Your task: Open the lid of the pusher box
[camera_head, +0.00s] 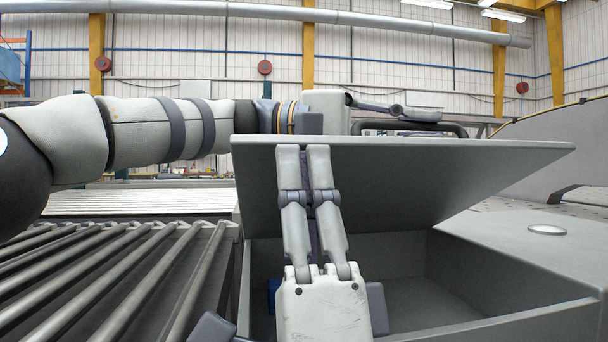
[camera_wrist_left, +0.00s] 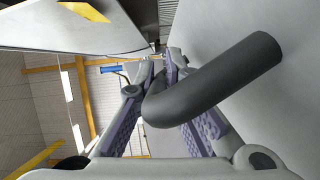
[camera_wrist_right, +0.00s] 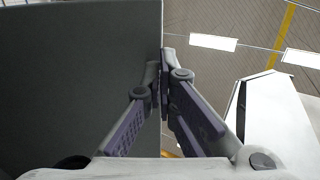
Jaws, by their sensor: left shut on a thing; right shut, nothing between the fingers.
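The grey lid (camera_head: 400,180) of the pusher box (camera_head: 470,325) is raised and tilted, with the open interior showing below it. A dark bar handle (camera_head: 455,129) stands on the lid's far side; it shows large in the left wrist view (camera_wrist_left: 225,75). My left gripper (camera_head: 420,113), behind the lid's top edge, is shut on the handle, its fingers on both sides of the bar. My right gripper (camera_head: 303,150) is shut and empty in front of the lid's underside, its fingertips near the top edge. In the right wrist view the lid (camera_wrist_right: 80,75) fills the left side.
A roller conveyor (camera_head: 110,280) lies left of the box. A flat grey surface with a round metal button (camera_head: 547,230) is right of it. A large grey machine panel (camera_head: 560,150) stands at the back right.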

